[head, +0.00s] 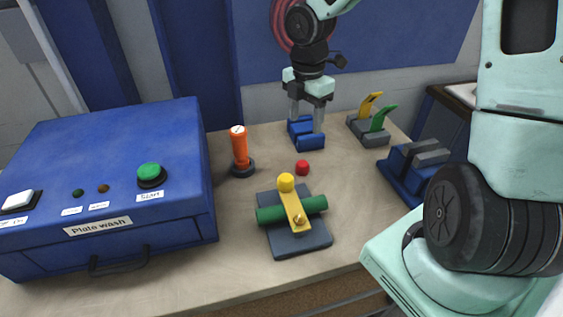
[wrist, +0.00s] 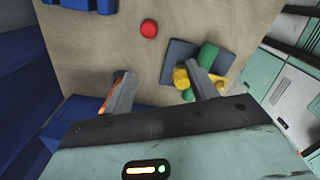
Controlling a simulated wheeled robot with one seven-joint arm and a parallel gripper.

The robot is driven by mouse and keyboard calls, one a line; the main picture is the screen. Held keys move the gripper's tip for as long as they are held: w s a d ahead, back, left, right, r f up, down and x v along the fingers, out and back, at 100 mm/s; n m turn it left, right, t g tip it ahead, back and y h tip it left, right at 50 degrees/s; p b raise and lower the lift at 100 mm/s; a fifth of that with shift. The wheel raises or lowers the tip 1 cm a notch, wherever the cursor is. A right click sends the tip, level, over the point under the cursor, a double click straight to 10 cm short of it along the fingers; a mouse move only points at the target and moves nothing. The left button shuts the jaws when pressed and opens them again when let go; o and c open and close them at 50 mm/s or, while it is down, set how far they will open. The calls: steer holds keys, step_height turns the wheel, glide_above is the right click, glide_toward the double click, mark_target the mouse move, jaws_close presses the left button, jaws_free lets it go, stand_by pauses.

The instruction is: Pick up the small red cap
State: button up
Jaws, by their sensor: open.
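The small red cap (head: 302,167) sits on the table top between the orange-handled lever and the yellow-and-green device. In the wrist view the red cap (wrist: 149,28) lies beyond my fingertips, roughly between them sideways. My gripper (head: 307,128) is open and empty, pointing down above the table, behind the cap in the head view. In the wrist view my gripper's two fingers (wrist: 158,80) are spread apart, with nothing between them but bare table. The cap is fully visible and apart from the fingers.
An orange lever (head: 240,150) stands left of the cap. A device with a yellow bar and green cylinder (head: 292,208) is in front. A blue block (head: 304,132) stands by my fingers. A blue box (head: 110,180) fills the left; a blue-grey clamp (head: 414,165) stands right.

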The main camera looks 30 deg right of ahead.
steer(key=w+d, duration=0.2)
steer(key=n, duration=0.1)
glide_above(303, 163)
steer(key=f, duration=1.1)
steer(key=shift+s+a+f, duration=0.2)
steer(key=shift+f, duration=0.1)
steer(key=shift+w+d+f+p, duration=0.15)
steer(key=shift+f+p, duration=0.1)
steer(key=shift+f, duration=1.25)
steer(key=shift+w+f+p, duration=0.1)
steer(key=shift+f+p, duration=0.1)
steer(key=shift+f, duration=1.25)
steer(key=c, duration=1)
steer(key=shift+c, duration=0.2)
